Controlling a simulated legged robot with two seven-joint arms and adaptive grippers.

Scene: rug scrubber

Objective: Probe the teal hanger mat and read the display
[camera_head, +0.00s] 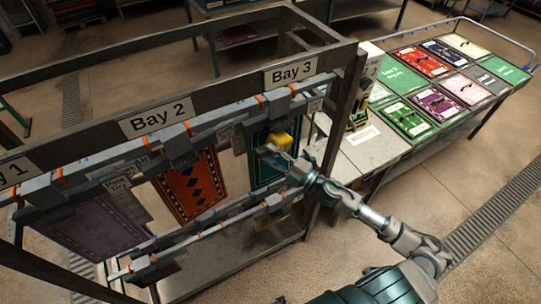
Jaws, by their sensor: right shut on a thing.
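The teal hanger mat (260,168) hangs in the rack under the Bay 3 sign (289,72), partly hidden by clamps and my arm. My right gripper (275,150) is in front of the mat's upper part. It is shut on a yellow meter-like tool (281,139). I cannot tell whether the tool touches the mat, and no readable display shows on it. My left gripper is not in view.
An orange patterned mat (189,187) hangs in Bay 2 and a purple mat (98,222) in Bay 1. The rack's right post (335,135) stands beside my right forearm. A table (375,153) on the right bears several coloured panels and a small device (358,117).

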